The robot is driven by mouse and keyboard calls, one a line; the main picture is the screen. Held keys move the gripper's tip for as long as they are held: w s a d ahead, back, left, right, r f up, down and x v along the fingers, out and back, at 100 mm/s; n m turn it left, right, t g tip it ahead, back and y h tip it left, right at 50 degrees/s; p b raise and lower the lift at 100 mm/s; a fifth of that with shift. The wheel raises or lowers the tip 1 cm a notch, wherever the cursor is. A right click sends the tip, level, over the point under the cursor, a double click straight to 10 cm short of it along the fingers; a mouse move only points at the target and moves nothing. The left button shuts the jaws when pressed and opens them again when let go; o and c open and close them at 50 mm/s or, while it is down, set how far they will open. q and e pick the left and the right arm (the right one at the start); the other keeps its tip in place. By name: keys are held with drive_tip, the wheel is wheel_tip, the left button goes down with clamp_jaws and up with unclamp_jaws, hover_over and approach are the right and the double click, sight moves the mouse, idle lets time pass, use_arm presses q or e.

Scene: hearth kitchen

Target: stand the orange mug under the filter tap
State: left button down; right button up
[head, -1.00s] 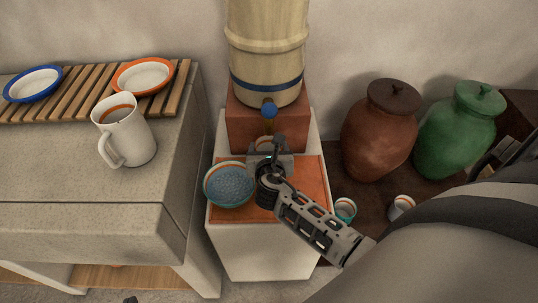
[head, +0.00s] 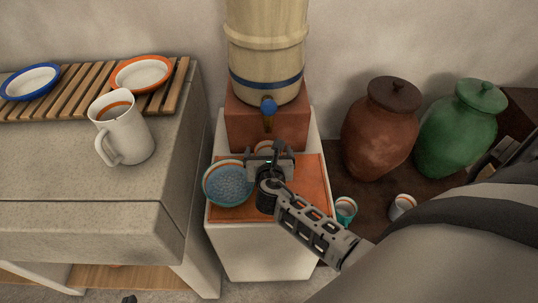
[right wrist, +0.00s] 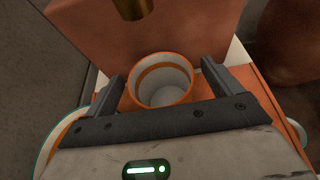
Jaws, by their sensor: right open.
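The orange mug (right wrist: 165,90), white inside with an orange rim and band, stands upright in the right wrist view. My right gripper (right wrist: 163,74) is open, with one finger on each side of the mug and gaps visible. In the head view my right gripper (head: 269,152) hides most of the mug. The filter tap (head: 268,108) has a blue knob and a brass spout, above and behind the mug. The spout (right wrist: 132,8) also shows at the top of the right wrist view. Only a dark tip, probably of my left gripper (head: 130,299), shows at the bottom edge.
A stack of bowls (head: 229,184) sits just left of my right gripper on the orange stand top (head: 305,195). A white jug (head: 125,135) and two plates are on the left counter. Two lidded jars (head: 378,130) and two small cups (head: 403,205) are at right.

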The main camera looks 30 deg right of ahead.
drive_tip(key=p+v, duration=0.1)
drive_tip(key=v, duration=1.1)
